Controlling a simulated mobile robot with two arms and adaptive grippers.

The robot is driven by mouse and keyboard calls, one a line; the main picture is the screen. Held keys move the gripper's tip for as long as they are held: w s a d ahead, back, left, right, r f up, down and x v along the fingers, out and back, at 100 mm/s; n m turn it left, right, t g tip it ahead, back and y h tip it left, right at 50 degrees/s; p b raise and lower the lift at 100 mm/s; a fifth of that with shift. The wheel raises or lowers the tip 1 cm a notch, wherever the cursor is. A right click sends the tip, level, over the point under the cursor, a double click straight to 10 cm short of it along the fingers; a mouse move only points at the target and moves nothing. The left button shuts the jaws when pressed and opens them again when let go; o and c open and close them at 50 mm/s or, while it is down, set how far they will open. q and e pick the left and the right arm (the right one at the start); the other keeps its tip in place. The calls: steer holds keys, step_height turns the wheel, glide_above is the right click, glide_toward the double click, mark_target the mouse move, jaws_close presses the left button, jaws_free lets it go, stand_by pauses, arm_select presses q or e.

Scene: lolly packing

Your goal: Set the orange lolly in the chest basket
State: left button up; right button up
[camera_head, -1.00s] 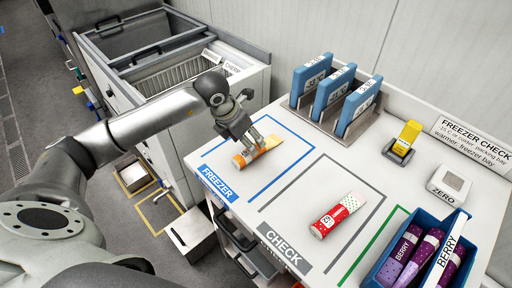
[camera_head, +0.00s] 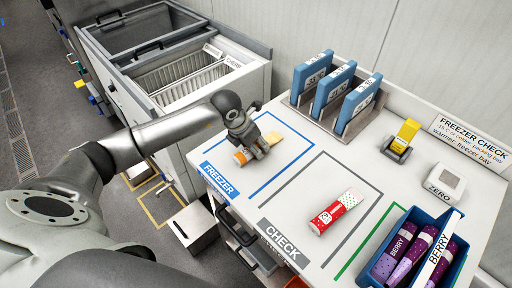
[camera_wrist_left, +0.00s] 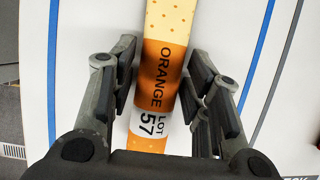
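The orange lolly (camera_head: 274,138), with an orange and cream wrapper, lies in the blue-outlined FREEZER area of the white table. My left gripper (camera_head: 257,150) is down over it. In the left wrist view the open fingers (camera_wrist_left: 160,85) straddle the lolly (camera_wrist_left: 164,62), whose ORANGE and LOT 57 print shows between them. A narrow gap shows on the left side; the right finger is very close to or touching the wrapper. The chest basket (camera_head: 183,77) is a wire basket in the open chest behind the arm, with a CHERRY card at its edge. My right gripper is not in view.
A red lolly (camera_head: 338,213) lies in the grey CHECK area. A blue bin (camera_head: 388,262) of purple BERRY lollies stands at front right. Blue packs (camera_head: 333,92) stand in a rack at the back. A yellow device (camera_head: 404,137) and a ZERO box (camera_head: 445,183) are at right.

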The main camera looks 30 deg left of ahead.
arm_select(q)
steer(key=c, duration=0.7)
